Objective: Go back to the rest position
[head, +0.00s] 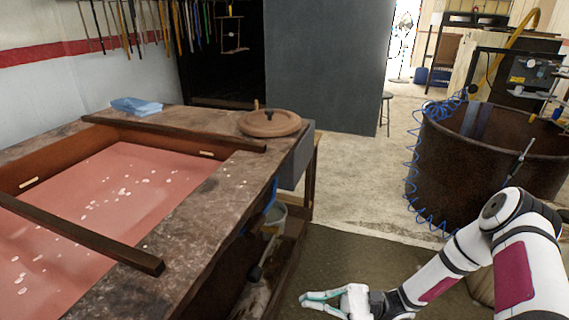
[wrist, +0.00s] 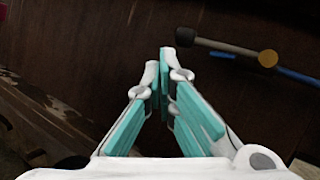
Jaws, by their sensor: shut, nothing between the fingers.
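My gripper (head: 304,299) is at the bottom of the head view, low and to the right of the workbench (head: 205,210). It points left toward the side of the bench. In the wrist view the teal and white fingers (wrist: 164,60) come together at the tips. The gripper is shut and holds nothing. My white arm with dark red panels reaches in from the right of the head view.
The bench has a pink recessed top, wooden bars (head: 170,131), a round lid (head: 270,122) and a blue cloth (head: 137,106). A mallet (wrist: 225,47) shows near the fingertips in the wrist view. A rusty tub (head: 450,165) stands right. Open floor (head: 350,190) lies between.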

